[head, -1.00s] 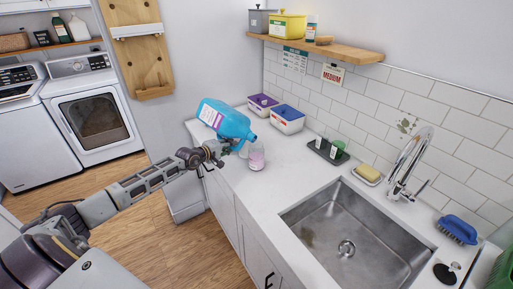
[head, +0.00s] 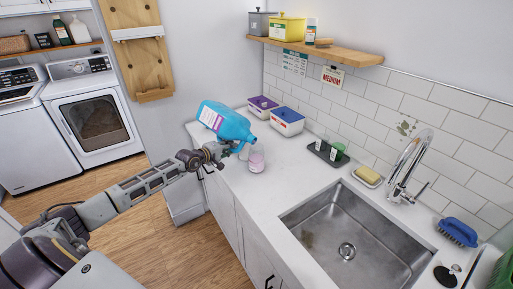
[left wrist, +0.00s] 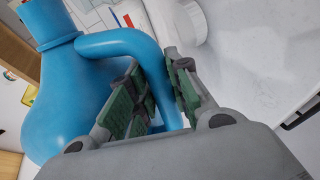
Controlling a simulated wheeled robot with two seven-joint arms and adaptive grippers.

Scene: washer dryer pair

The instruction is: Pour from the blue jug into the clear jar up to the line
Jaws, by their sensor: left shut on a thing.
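The blue jug (head: 228,123) with a white and purple label is tilted far over above the counter, its neck end toward the lower right. My left gripper (head: 217,152) is shut on the jug's handle; the handle (left wrist: 135,50) runs between the green finger pads (left wrist: 155,95) in the left wrist view. The clear jar (head: 256,160) stands upright on the counter just below the jug's neck, with pinkish-purple contents in its lower part. The line on the jar is too small to make out. The right gripper does not show.
Two lidded tubs, one purple (head: 262,106) and one blue (head: 287,121), stand behind the jar against the tiles.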

